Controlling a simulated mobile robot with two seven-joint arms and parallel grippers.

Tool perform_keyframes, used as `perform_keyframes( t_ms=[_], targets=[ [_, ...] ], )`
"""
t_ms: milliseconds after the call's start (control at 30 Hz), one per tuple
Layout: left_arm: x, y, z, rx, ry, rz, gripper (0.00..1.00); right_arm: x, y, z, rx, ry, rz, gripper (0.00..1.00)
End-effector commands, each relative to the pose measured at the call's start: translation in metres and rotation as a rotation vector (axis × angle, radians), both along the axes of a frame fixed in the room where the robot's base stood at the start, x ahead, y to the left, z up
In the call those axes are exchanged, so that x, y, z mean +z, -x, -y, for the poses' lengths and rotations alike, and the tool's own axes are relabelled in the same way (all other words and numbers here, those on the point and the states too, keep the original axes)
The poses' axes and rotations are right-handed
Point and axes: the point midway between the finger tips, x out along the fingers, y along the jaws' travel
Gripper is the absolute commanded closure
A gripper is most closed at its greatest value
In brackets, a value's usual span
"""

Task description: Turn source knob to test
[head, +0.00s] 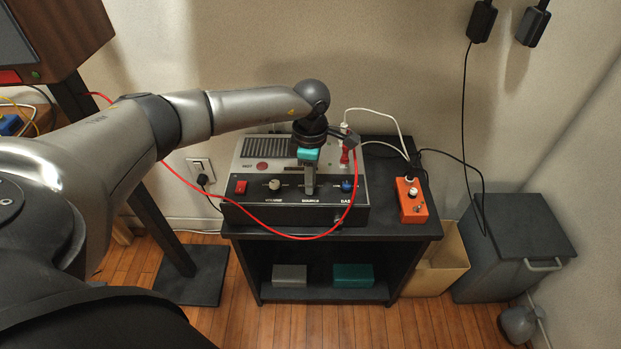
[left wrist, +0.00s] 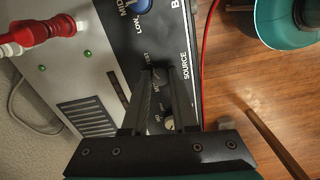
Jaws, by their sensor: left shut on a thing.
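The amplifier box (head: 235,213) stands on a dark shelf unit, with a row of knobs on its front panel. My left gripper (head: 309,192) reaches down onto the panel just above the SOURCE label. It is shut on the source knob, which the fingers hide. In the left wrist view the fingertips (left wrist: 162,72) meet the panel beside the printed SOURCE word, among small position labels. The knob's pointer is hidden, so I cannot tell its setting. My right gripper is not in view.
A pale volume knob (head: 274,185) is left of the gripper and a blue knob (head: 347,186) right. A red switch (head: 241,187) is further left. A red cable (head: 330,232) loops across the front. An orange pedal box (head: 411,201) stands at right.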

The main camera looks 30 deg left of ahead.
Motion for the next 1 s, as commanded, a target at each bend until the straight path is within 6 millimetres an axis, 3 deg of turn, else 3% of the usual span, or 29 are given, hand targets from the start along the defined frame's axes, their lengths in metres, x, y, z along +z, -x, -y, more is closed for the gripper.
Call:
perform_keyframes(
  t_ms=[233, 267, 533, 833, 1000],
  targets=[
    [0.000, -0.001, 0.001, -0.001, 0.001, 0.003, 1.00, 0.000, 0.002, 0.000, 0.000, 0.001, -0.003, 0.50],
    [0.000, -0.001, 0.001, -0.001, 0.001, 0.003, 0.73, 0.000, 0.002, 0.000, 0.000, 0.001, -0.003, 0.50],
    [0.000, 0.000, 0.000, 0.000, 0.001, 0.001, 0.43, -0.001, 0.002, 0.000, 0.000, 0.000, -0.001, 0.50],
    [0.002, 0.000, 0.000, 0.000, 0.001, 0.000, 0.43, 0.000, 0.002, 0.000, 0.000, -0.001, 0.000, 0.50],
    [0.014, -0.001, 0.000, 0.000, 0.001, 0.001, 0.43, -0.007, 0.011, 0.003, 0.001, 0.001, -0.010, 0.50]
  ],
)
